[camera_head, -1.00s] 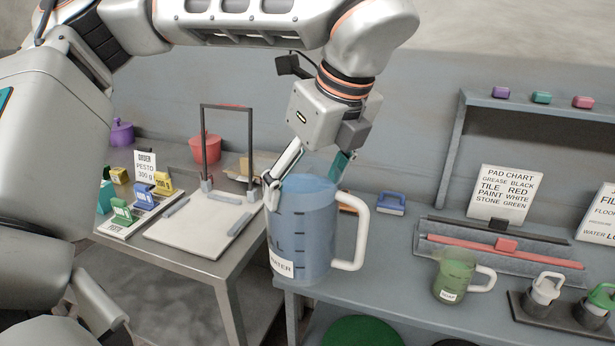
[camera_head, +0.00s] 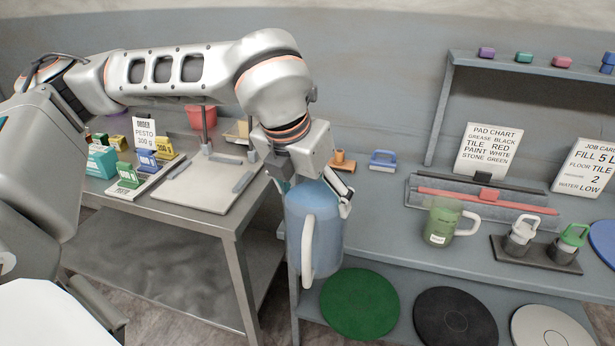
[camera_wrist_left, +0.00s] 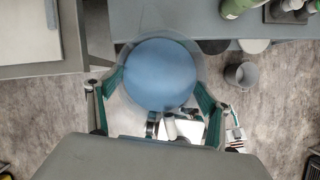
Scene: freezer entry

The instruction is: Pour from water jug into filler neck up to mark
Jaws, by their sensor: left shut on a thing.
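The water jug (camera_head: 318,232) is a large clear jug of blue water with a white handle (camera_head: 308,248) facing me. My left gripper (camera_head: 315,194) is shut on its upper part, with a finger on either side. The jug hangs about upright by the front left corner of the grey bench. In the left wrist view, the jug (camera_wrist_left: 160,75) shows from above, round and blue, between the green-padded fingers of the gripper (camera_wrist_left: 158,92). I cannot make out the filler neck or its mark.
A green jug (camera_head: 441,222) and two bottles in a holder (camera_head: 537,252) stand on the grey bench (camera_head: 385,215). A steel table (camera_head: 195,215) with cards is at left. Round pads (camera_head: 360,303) lie below. In the left wrist view, a grey bucket (camera_wrist_left: 242,75) stands on the floor.

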